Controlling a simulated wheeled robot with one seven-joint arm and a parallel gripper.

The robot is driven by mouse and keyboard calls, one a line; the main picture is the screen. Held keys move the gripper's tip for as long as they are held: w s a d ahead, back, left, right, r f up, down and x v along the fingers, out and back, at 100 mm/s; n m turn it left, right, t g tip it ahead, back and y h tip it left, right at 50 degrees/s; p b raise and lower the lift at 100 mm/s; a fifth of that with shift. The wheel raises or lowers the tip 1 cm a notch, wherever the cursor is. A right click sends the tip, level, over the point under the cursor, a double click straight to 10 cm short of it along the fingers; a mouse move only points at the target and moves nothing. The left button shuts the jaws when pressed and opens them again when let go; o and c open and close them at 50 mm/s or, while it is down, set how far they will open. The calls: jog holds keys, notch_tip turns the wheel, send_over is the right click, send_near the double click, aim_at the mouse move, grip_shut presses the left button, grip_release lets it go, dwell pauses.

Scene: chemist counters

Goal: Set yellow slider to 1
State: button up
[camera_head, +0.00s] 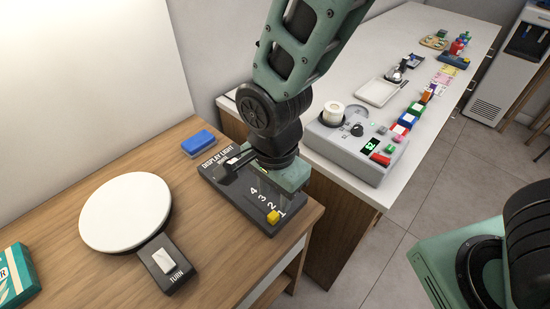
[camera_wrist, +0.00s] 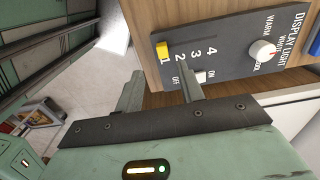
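The dark display light panel (camera_head: 225,185) lies on the wooden desk. Its yellow slider (camera_head: 272,217) is at the near right end of the number scale, beside the 1. In the wrist view the yellow slider (camera_wrist: 162,50) also stands level with the 1, at the left end of the row. My gripper (camera_wrist: 161,70) is open and empty, its two fingers apart close to the slider end of the panel. I cannot tell whether either finger touches the slider. In the head view my wrist covers the panel's middle.
The panel also has a white OFF switch (camera_wrist: 201,77) and a white knob (camera_wrist: 263,50). A blue block (camera_head: 198,144), a round white turntable (camera_head: 125,211) and its TURN switch (camera_head: 167,262) are on the desk. A grey device (camera_head: 350,150) stands on the white counter.

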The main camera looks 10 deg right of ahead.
notch_tip(320, 180, up, 10)
jog(key=shift+f, duration=0.15)
dwell(0.6)
jog(key=s+d+r+n, duration=0.1)
jog(key=s+d+n, duration=0.5)
jog(key=n, duration=1.3)
jog(key=s, duration=0.2)
jog(key=shift+s+d+y, duration=0.2)
jog(key=shift+s+y, duration=0.1)
jog(key=shift+s, duration=0.05)
